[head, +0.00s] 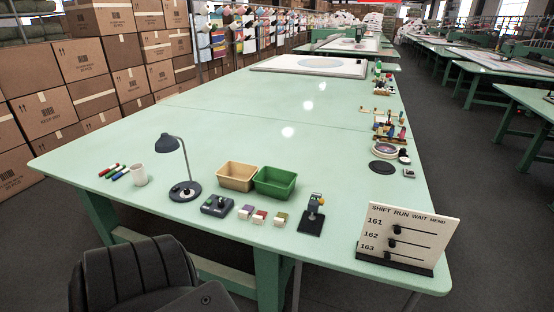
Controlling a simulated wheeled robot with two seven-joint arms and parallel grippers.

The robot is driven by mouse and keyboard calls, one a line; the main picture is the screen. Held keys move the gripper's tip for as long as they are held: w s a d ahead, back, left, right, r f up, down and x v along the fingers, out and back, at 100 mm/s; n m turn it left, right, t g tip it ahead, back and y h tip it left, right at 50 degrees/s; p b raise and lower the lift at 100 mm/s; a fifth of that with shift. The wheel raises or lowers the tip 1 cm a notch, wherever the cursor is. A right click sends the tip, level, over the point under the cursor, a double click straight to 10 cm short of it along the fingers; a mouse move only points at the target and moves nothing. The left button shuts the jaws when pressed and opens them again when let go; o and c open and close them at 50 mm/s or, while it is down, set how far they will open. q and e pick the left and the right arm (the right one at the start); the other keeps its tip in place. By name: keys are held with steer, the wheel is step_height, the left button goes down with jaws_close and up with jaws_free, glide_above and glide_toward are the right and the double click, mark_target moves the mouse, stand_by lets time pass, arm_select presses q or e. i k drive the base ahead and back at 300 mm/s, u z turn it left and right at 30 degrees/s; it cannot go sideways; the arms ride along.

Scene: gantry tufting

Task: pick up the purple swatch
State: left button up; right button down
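Three small swatches on pale bases sit in a row near the front edge of the green table (340,233). The left one looks purple (246,211), the middle one is dark red or magenta (260,216), and the right one is olive green (280,218). They are close together but look apart. At this size the left swatch's purple shade is faint. Neither of my grippers shows in the head view.
A grey control box (217,205) is left of the swatches, and a dark stand device (313,213) is to their right. Tan (236,177) and green (275,182) bins stand behind. A desk lamp (184,190) and a shift board (406,235) stand farther out. The table's middle is clear.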

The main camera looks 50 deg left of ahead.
mark_target(247, 210)
steer(key=u, duration=0.1)
steer(key=i, duration=0.85)
steer(key=u, duration=1.2)
steer(key=i, duration=0.7)
steer(key=u, duration=0.8)
